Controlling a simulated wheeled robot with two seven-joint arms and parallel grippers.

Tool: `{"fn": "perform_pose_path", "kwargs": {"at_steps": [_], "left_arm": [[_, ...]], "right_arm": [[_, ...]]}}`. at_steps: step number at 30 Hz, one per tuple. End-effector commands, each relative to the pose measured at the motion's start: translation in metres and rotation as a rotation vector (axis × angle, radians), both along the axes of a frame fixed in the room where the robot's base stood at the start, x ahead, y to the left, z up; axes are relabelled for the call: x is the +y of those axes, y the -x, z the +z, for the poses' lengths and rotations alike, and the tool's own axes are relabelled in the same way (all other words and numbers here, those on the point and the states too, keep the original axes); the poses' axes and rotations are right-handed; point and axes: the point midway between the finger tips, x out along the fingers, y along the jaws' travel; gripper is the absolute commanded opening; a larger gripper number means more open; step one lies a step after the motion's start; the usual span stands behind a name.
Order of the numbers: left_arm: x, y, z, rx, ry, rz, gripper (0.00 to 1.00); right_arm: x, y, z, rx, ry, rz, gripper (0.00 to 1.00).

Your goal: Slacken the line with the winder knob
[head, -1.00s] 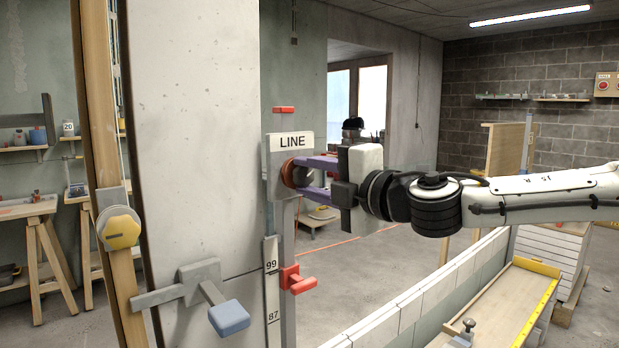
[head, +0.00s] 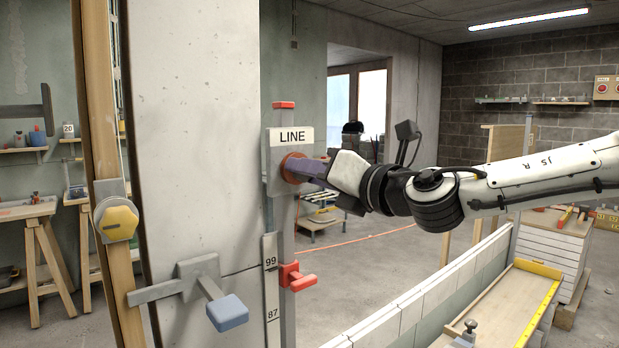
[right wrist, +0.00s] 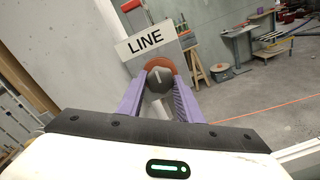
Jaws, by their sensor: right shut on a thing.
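In the head view the orange-red disc (head: 291,168) shows below the LINE label (head: 291,136), and the purple fingers hide the knob. My right gripper (right wrist: 158,88) is shut on the knob, one purple finger on each side. In the head view the right gripper (head: 306,170) reaches in from the right and looks rolled. An orange line (head: 365,237) runs low across the background. My left gripper is not in view.
A red clamp (head: 296,277) sits on the upright below the housing, beside a scale reading 99 and 87. A blue-ended handle (head: 227,313) and a yellow knob (head: 118,219) are at the left. A low block wall (head: 440,290) runs under my right arm.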

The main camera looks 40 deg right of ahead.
Motion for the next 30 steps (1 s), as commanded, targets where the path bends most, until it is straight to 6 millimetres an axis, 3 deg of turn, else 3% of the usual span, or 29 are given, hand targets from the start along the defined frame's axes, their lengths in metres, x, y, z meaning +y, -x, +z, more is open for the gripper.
{"fn": "perform_pose_path", "kwargs": {"at_steps": [15,30], "left_arm": [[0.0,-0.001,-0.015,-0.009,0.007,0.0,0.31],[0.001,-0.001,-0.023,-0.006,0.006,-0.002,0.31]], "right_arm": [[-0.001,0.0,-0.002,-0.035,0.432,-0.002,0.1],[-0.001,0.0,0.0,-0.047,0.587,-0.001,0.1]]}}
